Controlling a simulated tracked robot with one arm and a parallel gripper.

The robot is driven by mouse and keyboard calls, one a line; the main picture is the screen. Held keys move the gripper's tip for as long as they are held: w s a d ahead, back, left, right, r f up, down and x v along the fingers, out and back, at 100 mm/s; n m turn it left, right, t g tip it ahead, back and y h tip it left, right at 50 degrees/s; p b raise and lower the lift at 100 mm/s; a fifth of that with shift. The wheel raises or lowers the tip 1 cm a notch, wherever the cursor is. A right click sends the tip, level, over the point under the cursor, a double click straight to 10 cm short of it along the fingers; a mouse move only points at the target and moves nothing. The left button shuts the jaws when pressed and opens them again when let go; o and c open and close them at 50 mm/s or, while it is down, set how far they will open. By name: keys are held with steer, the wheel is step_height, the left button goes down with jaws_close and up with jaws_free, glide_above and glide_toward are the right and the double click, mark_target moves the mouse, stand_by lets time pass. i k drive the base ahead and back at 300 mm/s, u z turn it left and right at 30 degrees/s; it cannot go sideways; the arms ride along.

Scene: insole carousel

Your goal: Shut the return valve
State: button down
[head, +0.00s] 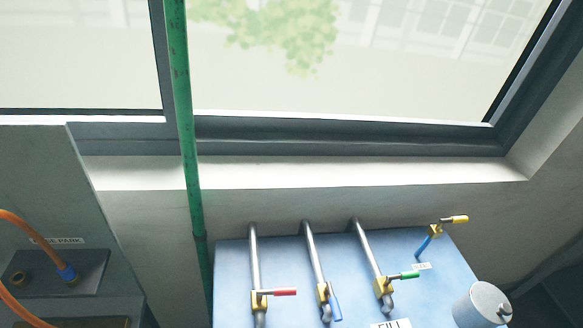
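Several small valves with brass bodies stand at a light blue panel (232,285) at the bottom of the head view. The red-handled valve (284,292) has its lever across its grey pipe. The blue-handled valve (336,305) has its lever roughly along its pipe. The green-handled valve (404,275) has its lever across its pipe. The yellow-handled valve (455,219) sits at the back right on a short blue pipe, its lever pointing right. I cannot tell from the labels which one is the return valve. My gripper is not in view.
A green vertical pole (186,150) rises left of the panel, before the window (340,60) and its sill (350,172). A grey cylinder (482,304) stands at the panel's right. An orange hose (40,238) with a blue plug joins a dark box (95,275) at left.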

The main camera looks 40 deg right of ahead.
mark_target(336, 312)
steer(key=z, duration=0.45)
steer(key=k, duration=0.6)
steer(key=z, duration=0.5)
